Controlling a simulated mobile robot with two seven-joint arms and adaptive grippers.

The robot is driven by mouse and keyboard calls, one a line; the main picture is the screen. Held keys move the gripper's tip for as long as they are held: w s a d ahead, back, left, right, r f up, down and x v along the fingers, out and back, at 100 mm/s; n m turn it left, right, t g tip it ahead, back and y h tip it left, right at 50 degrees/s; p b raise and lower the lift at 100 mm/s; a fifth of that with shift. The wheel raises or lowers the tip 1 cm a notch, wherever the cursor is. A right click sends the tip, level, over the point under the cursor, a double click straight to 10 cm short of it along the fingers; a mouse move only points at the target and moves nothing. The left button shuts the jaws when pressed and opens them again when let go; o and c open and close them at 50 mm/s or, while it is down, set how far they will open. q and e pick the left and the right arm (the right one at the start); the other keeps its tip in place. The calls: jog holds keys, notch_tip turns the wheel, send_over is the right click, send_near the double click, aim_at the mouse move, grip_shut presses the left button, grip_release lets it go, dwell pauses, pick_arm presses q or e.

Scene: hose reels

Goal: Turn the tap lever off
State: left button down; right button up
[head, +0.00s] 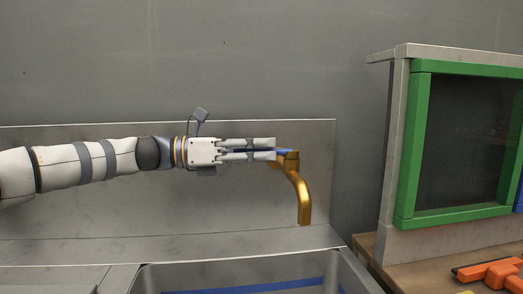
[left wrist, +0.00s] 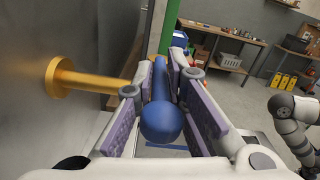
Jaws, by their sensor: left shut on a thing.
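A brass tap (head: 303,196) stands out from the metal back panel over the sink, with its spout curving down. Its wall flange and pipe (left wrist: 70,80) show at the left of the left wrist view. The blue tap lever (left wrist: 161,121) lies lengthwise between the fingers there, its round end toward the camera. In the head view only a strip of the lever (head: 284,151) shows at the fingertips. My left gripper (head: 272,149) is level, reaches in from the left and is shut on the lever. My right gripper is not in the head view.
A metal sink (head: 240,283) with a blue stripe lies below the tap. To the right, a green-framed panel (head: 402,160) stands on a wooden top, with an orange tool (head: 490,273) in front. Shelves and benches (left wrist: 222,60) are farther off.

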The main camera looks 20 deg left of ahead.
pick_arm(q)
jog(key=c, duration=1.6)
grip_release()
jog(key=shift+c, duration=0.2)
jog(key=v, duration=1.2)
